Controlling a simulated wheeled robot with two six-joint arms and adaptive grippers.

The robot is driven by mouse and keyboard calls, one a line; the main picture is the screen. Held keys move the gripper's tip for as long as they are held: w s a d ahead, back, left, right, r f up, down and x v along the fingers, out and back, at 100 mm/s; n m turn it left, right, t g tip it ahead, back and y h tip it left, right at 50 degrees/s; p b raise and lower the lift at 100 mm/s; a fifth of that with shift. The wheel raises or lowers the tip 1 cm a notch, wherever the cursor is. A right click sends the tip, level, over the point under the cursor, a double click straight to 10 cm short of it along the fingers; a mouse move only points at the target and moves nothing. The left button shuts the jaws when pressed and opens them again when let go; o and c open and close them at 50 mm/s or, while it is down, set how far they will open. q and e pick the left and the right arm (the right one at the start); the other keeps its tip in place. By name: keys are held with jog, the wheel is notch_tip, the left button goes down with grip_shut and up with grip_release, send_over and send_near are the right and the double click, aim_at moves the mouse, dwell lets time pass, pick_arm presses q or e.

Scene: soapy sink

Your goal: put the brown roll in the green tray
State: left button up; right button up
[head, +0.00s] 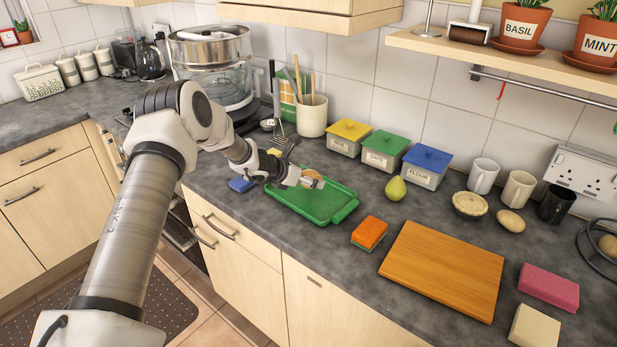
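The green tray (335,204) lies on the grey worktop in the middle of the head view. My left gripper (313,182) reaches in from the left and is over the tray's far left part. A small round brown thing, which looks like the brown roll (312,173), shows right at the fingertips, partly hidden by them. I cannot tell whether the fingers are closed on it or whether it rests on the tray. My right gripper is not in view.
An orange sponge (369,232) and a wooden board (443,268) lie right of the tray. A pear (396,188), a pie (469,205) and a tan oval item (510,222) stand behind the board. Lidded boxes (382,150) line the wall.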

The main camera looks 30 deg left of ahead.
aim_at(309, 195)
pick_arm(q)
notch_tip(309, 195, down, 4)
jog(key=shift+r+p, duration=0.25)
jog(key=shift+p, duration=0.35)
jog(key=shift+f+b, duration=0.2)
jog(key=shift+b, duration=0.2)
jog(key=o, duration=1.2)
jog(key=shift+r, duration=0.1)
jog(key=shift+r+p, duration=0.25)
jog(key=shift+p, duration=0.2)
jog(key=b+v, duration=0.2)
jog(key=v, duration=0.9)
jog(key=shift+s+r, duration=0.15)
jog(key=shift+s, duration=0.15)
jog(key=shift+a, duration=0.1)
